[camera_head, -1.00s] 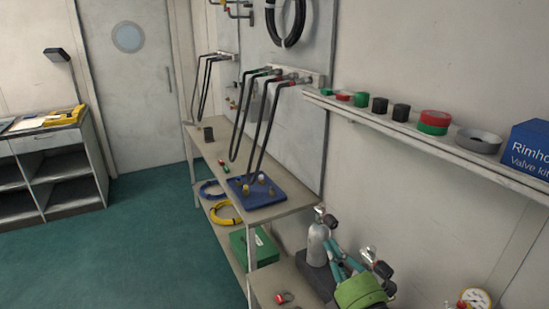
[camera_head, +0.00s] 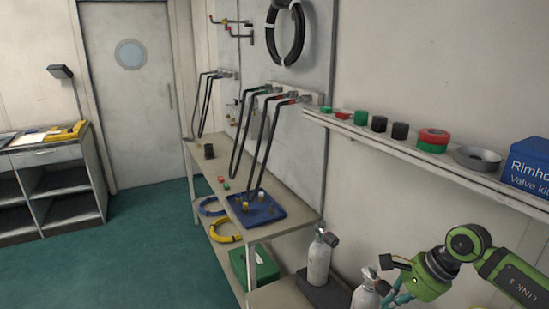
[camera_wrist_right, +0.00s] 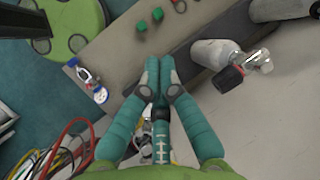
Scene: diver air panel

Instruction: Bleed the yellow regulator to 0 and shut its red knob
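I cannot make out the yellow regulator or its red knob in either view. My right gripper (camera_wrist_right: 156,62) has its two teal fingers together in the right wrist view, with nothing seen between the tips. Its fingertips lie over a grey bench top, beside a grey cylinder. In the head view my right arm comes in from the right, and the gripper's green body (camera_head: 428,280) hides part of the bench. Some metal fittings lie partly hidden behind the fingers in the wrist view. My left gripper is not in view.
Grey cylinders (camera_head: 319,258) with black knobs stand at the bench's wall side. A shelf (camera_head: 345,126) holds tape rolls and a blue box (camera_head: 530,163). Coloured hoses (camera_wrist_right: 50,155) tangle at lower left of the wrist view. Green floor (camera_head: 150,240) is clear at left.

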